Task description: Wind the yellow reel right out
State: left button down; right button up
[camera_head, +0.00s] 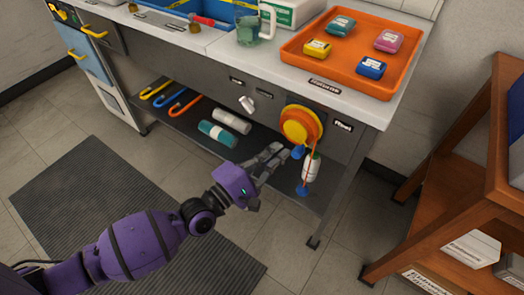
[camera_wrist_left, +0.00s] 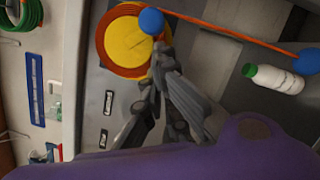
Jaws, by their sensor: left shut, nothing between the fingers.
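The yellow reel (camera_head: 299,124) with an orange rim is mounted on the bench's front panel. It also shows at the top of the left wrist view (camera_wrist_left: 124,42). A blue knob (camera_head: 298,152) sits at its lower edge, also in the wrist view (camera_wrist_left: 151,21). An orange cord (camera_head: 307,164) hangs from the reel to a blue ball (camera_head: 303,190). My left gripper (camera_head: 281,154) is shut and empty, with its fingertips just below and left of the reel, close to the knob. I cannot tell whether they touch it. My right gripper is out of view.
A white knob (camera_head: 246,103) is on the panel left of the reel. The shelf below holds a teal roll (camera_head: 217,134), a white roll (camera_head: 232,121) and hooked canes. A white bottle (camera_wrist_left: 275,78) is near the cord. A wooden shelf unit (camera_head: 440,190) stands at right.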

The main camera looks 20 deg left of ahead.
pick_arm(q)
jog(key=shift+d, duration=0.1)
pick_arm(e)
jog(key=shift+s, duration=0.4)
pick_arm(q)
jog(key=shift+d+f+n, duration=0.1)
jog(key=shift+d+n, duration=0.05)
jog(key=shift+n, duration=0.15)
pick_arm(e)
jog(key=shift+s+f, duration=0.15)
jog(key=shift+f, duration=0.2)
pick_arm(q)
jog(key=shift+s+b, duration=0.1)
jog(key=shift+b, duration=0.25)
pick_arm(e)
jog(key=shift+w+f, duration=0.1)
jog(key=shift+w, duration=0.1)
pick_arm(q)
jog(key=shift+d+n, duration=0.2)
jog(key=shift+n, duration=0.3)
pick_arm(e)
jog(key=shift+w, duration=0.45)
pick_arm(q)
jog(key=shift+s+d+f+t+b, duration=0.1)
jog(key=shift+t+b, duration=0.2)
jog(key=shift+b, duration=0.1)
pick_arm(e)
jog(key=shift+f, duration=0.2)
